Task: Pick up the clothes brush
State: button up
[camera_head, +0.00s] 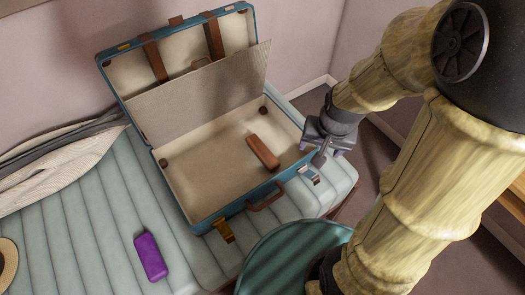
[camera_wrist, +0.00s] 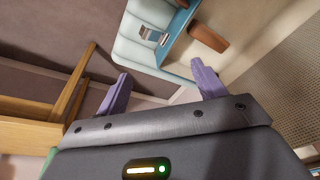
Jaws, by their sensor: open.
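A brown, oblong block that looks like the clothes brush (camera_head: 263,152) lies inside the open blue suitcase (camera_head: 185,222), toward the right of its cream-lined base. No bristles show. It also appears near the top of the wrist view (camera_wrist: 208,38), beyond the right finger. My gripper (camera_head: 322,150) is just outside the suitcase's right side, to the right of the brush and apart from it. In the wrist view its two purple fingers (camera_wrist: 160,72) are spread wide with nothing between them.
The suitcase rests on a pale quilted bench (camera_head: 105,215), lid raised against the wall. A purple case (camera_head: 150,256) lies on the bench at front left, with folded striped cloth (camera_head: 55,175) behind. A round green seat (camera_head: 290,262) stands in front. Wooden furniture (camera_wrist: 35,130) shows in the wrist view.

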jog(key=w+a+f+m+p, duration=0.1)
jog(key=w+a+f+m, duration=0.4)
jog(key=m, duration=0.8)
jog(key=w+a+f+m+g+p, duration=0.1)
jog(key=w+a+f+m, duration=0.4)
jog(key=m, duration=0.8)
jog(key=w+a, duration=0.2)
jog(key=w, duration=0.2)
jog(key=shift+w+a+y, duration=0.25)
jog(key=shift+a+y, duration=0.05)
jog(key=shift+a, duration=0.05)
jog(key=shift+f, duration=0.1)
jog(key=b, duration=0.3)
send_over(263, 150)
jog(key=s, duration=0.1)
jog(key=f, duration=1.1)
jog(key=shift+d+f, duration=0.1)
jog(key=shift+d, duration=0.25)
jog(key=shift+a+f, duration=0.1)
jog(key=shift+f, duration=0.3)
jog(key=shift+w+a+f+b, duration=0.1)
jog(key=shift+w+f+b, duration=0.05)
jog(key=shift+f, duration=0.7)
jog(key=shift+w+a+f+b, duration=0.1)
jog(key=shift+w+a+f, duration=0.1)
jog(key=shift+f, duration=0.7)
jog(key=shift+w+a+f+b, duration=0.1)
jog(key=shift+w+f+b, duration=0.05)
jog(key=shift+f, duration=0.7)
